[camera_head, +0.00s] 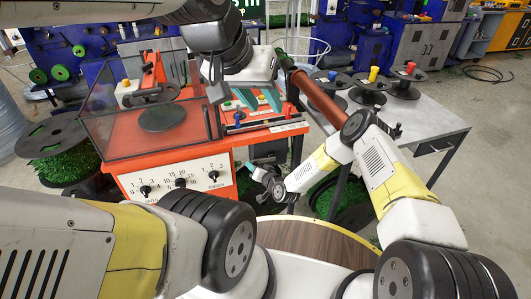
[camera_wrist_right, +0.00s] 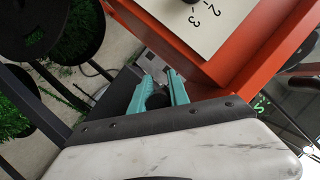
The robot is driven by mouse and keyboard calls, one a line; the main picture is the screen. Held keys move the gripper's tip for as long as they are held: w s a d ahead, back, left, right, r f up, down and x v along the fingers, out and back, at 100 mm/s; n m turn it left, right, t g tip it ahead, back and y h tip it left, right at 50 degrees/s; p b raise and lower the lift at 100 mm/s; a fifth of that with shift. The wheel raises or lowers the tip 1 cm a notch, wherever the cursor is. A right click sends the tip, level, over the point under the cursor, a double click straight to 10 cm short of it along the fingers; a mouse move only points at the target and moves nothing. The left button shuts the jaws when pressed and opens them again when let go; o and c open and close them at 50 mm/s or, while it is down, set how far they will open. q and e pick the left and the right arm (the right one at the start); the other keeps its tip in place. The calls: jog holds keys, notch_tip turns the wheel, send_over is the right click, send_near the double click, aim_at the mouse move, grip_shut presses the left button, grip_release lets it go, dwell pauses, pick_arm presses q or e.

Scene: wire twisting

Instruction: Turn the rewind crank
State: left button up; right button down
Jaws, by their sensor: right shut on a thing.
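The orange machine (camera_head: 180,158) stands ahead, with a dial panel (camera_head: 180,182) on its front. In the right wrist view, the two teal fingers of my right gripper (camera_wrist_right: 161,92) are closed about a dark part, seemingly the crank handle (camera_wrist_right: 157,101), beside the orange housing. In the head view, my right gripper (camera_head: 266,166) is low at the machine's right front corner; its fingertips and the crank are mostly hidden there. My left gripper (camera_head: 259,101) hangs over the machine's top right, its teal fingers apart, with no held thing visible.
A clear cover (camera_head: 110,115) encloses a dark disc (camera_head: 163,117) on the machine's left. A grey table (camera_head: 425,120) with several black spools (camera_head: 368,90) stands at right. A round wooden top (camera_head: 310,240) is close in front. A spool (camera_head: 50,137) stands at left.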

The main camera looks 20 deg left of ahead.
aim_at(256, 162)
jog(key=shift+w+d+r+m+y, duration=0.15)
jog(key=shift+w+r+m, duration=0.05)
jog(key=shift+r+m, duration=0.2)
jog(key=shift+w+d+r+m+y, duration=0.15)
jog(key=shift+r+m, duration=0.15)
jog(key=shift+r, duration=0.2)
jog(key=shift+w+d+r+m+y, duration=0.1)
jog(key=shift+d+r+m+y, duration=0.05)
jog(key=shift+r+m+y, duration=0.3)
jog(key=shift+w+d+r+m+y, duration=0.1)
jog(key=shift+r+m+y, duration=0.15)
jog(key=shift+r+m, duration=0.3)
jog(key=shift+r, duration=0.4)
jog(key=shift+w+d+r, duration=0.25)
jog(key=shift+d+r, duration=0.1)
jog(key=shift+r, duration=0.25)
jog(key=shift+w+d+r, duration=0.25)
jog(key=shift+d+r, duration=0.1)
jog(key=shift+r, duration=0.25)
jog(key=shift+r, duration=0.2)
jog(key=c, duration=1.3)
grip_release()
jog(key=shift+s+a, duration=0.1)
jog(key=shift+o, duration=0.2)
jog(key=shift+f, duration=0.1)
jog(key=shift+s, duration=0.1)
